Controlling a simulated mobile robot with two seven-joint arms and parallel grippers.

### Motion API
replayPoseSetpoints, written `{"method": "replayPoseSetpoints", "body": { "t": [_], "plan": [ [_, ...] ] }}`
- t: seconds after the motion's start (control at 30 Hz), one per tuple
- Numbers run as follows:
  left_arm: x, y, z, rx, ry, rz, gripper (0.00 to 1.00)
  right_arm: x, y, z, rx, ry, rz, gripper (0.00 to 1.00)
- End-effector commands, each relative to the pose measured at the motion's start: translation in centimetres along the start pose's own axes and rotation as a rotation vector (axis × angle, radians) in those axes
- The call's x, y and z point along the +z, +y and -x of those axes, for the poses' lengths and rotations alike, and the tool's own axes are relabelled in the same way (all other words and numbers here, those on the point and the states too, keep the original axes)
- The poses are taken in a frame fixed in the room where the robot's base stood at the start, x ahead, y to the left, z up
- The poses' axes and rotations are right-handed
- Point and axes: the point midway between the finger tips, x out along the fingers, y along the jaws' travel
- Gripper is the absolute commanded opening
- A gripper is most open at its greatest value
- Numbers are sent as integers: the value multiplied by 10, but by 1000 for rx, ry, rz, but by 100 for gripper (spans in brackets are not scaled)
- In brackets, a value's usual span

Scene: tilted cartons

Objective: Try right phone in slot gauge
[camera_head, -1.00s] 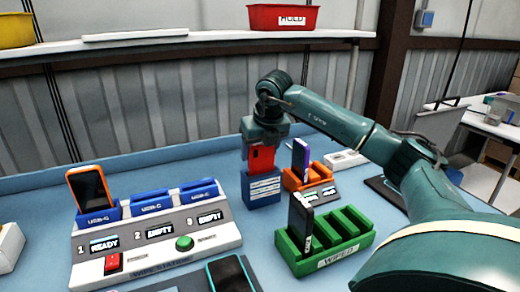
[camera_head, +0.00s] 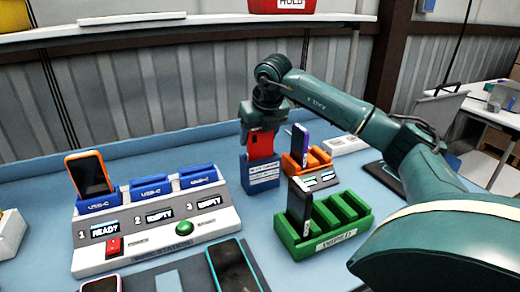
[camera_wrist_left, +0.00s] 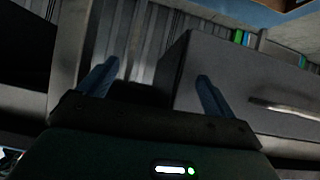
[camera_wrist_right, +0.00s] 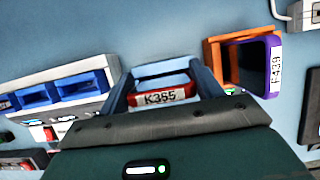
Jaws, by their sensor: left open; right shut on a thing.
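My right gripper (camera_head: 262,122) is shut on a red phone (camera_head: 261,146) and holds it upright at the top of the blue slot gauge (camera_head: 263,176). The phone's lower end meets the gauge's top; I cannot tell how deep it sits. In the right wrist view the red phone (camera_wrist_right: 160,97) shows its end label, partly blurred, between the two fingers, with blue gauge wall (camera_wrist_right: 165,70) just beyond. My left gripper (camera_wrist_left: 152,76) is open and empty, in front of grey furniture, and is outside the head view.
Right of the gauge, an orange holder (camera_head: 293,166) bears a purple phone (camera_head: 299,142). A green rack (camera_head: 345,226) with a dark phone (camera_head: 299,207) stands in front. The wipe station (camera_head: 155,238) with an orange phone (camera_head: 89,174) is on the left.

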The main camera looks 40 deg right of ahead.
Motion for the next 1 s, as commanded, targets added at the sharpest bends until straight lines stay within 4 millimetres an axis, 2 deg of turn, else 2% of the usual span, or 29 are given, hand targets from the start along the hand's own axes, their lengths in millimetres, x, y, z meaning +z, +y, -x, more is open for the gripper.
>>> {"method": "replayPoseSetpoints", "body": {
  "t": [0.33, 0.4, 0.53, 0.77, 1.0],
  "plan": [
    [-7, 9, 5, 24, 14, 11, 91, -2, 1, -3, -1, 8, 2, 40],
    [-18, 11, 11, 30, 23, 9, 91, 1, 1, 5, -1, 7, 2, 40],
    [-23, 10, 14, 25, 24, 1, 91, 5, 1, 13, 0, 5, 2, 40],
    [-18, 2, 16, 5, -9, -7, 91, 11, 0, 27, 1, 2, 1, 40],
    [-21, -2, 18, -12, -23, 6, 91, 17, 0, 40, 0, 1, 0, 40]
  ]
}}
